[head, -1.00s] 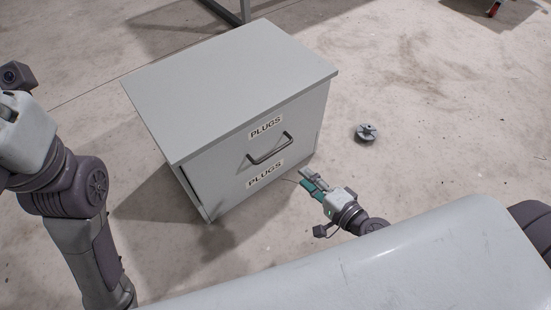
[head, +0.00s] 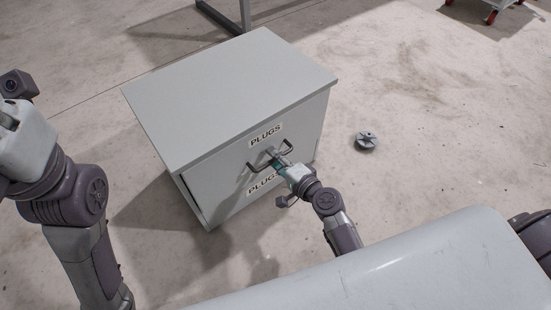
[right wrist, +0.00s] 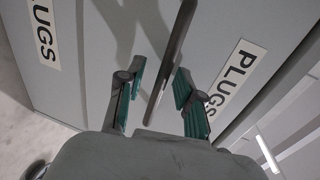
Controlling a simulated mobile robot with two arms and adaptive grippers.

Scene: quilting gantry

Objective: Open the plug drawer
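The grey plug drawer cabinet (head: 230,95) stands on the floor. Its front carries two PLUGS labels, the upper one (head: 265,135) and a lower one partly hidden by my right gripper. A dark bar handle (head: 256,163) sits between the labels, and the drawer front looks closed. My right gripper (head: 281,160) is at the handle. In the right wrist view the handle bar (right wrist: 170,62) runs between the two open teal-padded fingers (right wrist: 159,98), with space on both sides. My left arm shows at the left, but its fingers are not in view.
A round grey metal part (head: 366,141) lies on the floor right of the cabinet. A metal frame leg (head: 245,14) stands behind the cabinet, and a wheeled cart (head: 490,8) is at the far right.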

